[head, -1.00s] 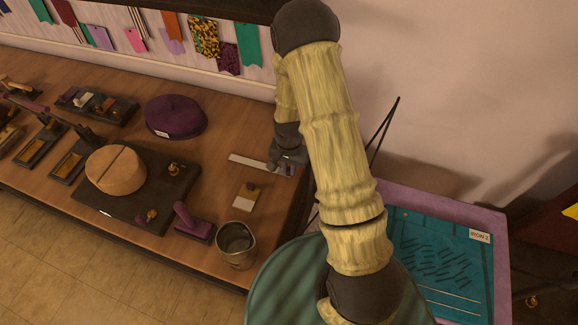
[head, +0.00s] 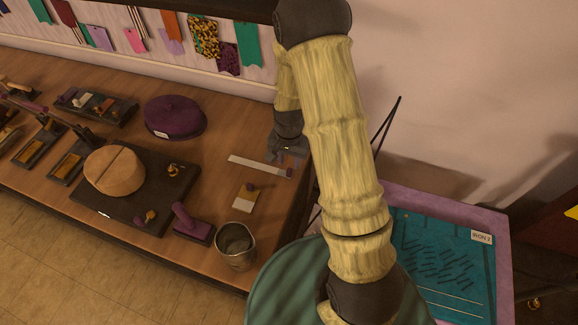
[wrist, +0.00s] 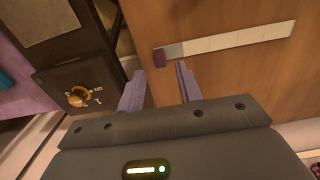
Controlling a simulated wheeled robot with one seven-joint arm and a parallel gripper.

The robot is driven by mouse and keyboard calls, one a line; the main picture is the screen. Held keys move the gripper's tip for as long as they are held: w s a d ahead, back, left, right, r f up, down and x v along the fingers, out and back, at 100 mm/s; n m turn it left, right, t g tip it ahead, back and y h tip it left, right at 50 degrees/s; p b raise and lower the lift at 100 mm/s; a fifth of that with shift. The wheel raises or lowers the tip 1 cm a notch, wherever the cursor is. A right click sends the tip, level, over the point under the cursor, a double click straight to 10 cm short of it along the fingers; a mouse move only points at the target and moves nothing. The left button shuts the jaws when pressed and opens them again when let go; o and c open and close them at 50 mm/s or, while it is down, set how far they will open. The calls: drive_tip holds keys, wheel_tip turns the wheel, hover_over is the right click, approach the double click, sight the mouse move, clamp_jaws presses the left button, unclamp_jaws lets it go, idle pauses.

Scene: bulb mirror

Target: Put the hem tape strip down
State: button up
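The hem tape strip (head: 256,165) is a long, pale, flat strip with a purple tab at its right end. It lies flat on the wooden table near the right edge. In the wrist view the strip (wrist: 225,41) runs to the right, its purple tab just beyond my fingertips. My gripper (wrist: 160,70) is open, its two lilac fingers apart with nothing between them. In the head view my gripper (head: 291,153) is just behind the tab, partly hidden by my arm.
A purple hat (head: 174,116), a wooden block (head: 114,170) on a dark board, a small card (head: 245,198), a purple-handled tool (head: 190,224) and a metal cup (head: 236,245) stand around the strip. The wrist view shows a brass knob (wrist: 79,97) at left.

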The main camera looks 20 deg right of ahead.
wheel_tip(320, 180, up, 8)
drive_tip(key=b, duration=0.1)
drive_tip(key=shift+f, duration=0.1)
idle(0.6)
drive_tip(key=s+d+r+n+t, duration=0.1)
drive_tip(key=s+r+n, duration=0.5)
drive_tip(key=s, duration=0.6)
wheel_tip(320, 180, up, 3)
drive_tip(key=shift+s+d+f+n+t, duration=0.2)
drive_tip(key=shift+s+n+t, duration=0.2)
drive_tip(key=shift+t, duration=0.4)
